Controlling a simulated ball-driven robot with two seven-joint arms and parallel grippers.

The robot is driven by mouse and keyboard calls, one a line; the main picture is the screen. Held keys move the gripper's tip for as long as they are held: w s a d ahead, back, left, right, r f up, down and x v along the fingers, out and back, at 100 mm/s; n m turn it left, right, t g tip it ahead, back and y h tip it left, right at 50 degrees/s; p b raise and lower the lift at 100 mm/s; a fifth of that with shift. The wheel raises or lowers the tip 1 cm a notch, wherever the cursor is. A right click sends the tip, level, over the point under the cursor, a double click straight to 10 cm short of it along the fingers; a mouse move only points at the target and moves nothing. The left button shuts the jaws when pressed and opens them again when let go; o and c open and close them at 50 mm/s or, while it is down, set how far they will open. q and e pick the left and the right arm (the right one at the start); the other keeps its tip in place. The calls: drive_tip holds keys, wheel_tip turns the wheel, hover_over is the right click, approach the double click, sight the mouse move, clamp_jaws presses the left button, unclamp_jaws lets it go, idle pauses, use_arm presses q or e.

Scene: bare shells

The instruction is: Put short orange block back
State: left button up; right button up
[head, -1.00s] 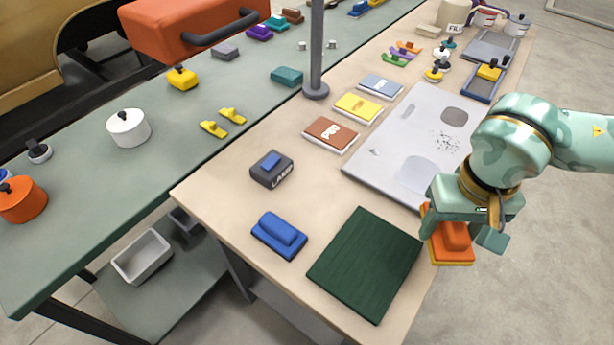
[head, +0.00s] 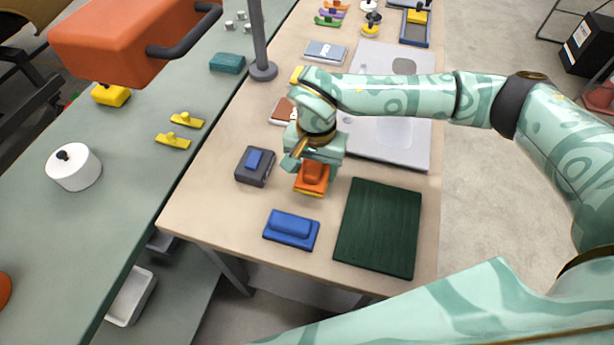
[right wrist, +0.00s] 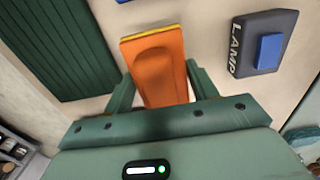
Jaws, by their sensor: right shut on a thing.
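The short orange block (head: 312,179) has a raised orange top and a thin yellow base. My right gripper (head: 317,163) is shut on it above the near part of the beige table, between the grey lamp box and the dark green board. In the right wrist view the orange block (right wrist: 160,72) sits between the two fingers (right wrist: 158,90). I cannot tell how high its base is above the table. My left gripper is not in view.
A grey lamp box (head: 254,166) with a blue top stands left of the block. A blue block (head: 291,229) lies nearer the front edge. A dark green board (head: 378,228) lies to the right. A grey panel (head: 400,135) and post (head: 261,45) are behind.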

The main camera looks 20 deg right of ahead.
drive_tip(key=shift+w+a+f, duration=0.2)
drive_tip(key=shift+w+f, duration=0.2)
drive_tip(key=shift+f, duration=0.2)
drive_tip(key=shift+w+a+f, duration=0.2)
drive_tip(key=shift+w+f, duration=0.2)
drive_tip(key=shift+f, duration=0.15)
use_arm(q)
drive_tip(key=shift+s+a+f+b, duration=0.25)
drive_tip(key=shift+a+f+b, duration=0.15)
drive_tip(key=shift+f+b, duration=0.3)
use_arm(e)
drive_tip(key=shift+w+f, duration=0.1)
drive_tip(key=shift+f, duration=1.45)
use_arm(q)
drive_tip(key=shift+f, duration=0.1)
use_arm(e)
drive_tip(key=shift+f, duration=0.2)
drive_tip(key=o, duration=0.9)
drive_tip(key=shift+o, duration=0.2)
use_arm(q)
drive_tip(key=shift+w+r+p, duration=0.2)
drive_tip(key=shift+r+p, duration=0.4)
drive_tip(key=shift+p, duration=0.05)
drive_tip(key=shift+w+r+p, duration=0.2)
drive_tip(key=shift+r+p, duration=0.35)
drive_tip(key=shift+p, duration=0.05)
use_arm(e)
wheel_tip(320, 180, up, 12)
drive_tip(key=shift+r, duration=0.2)
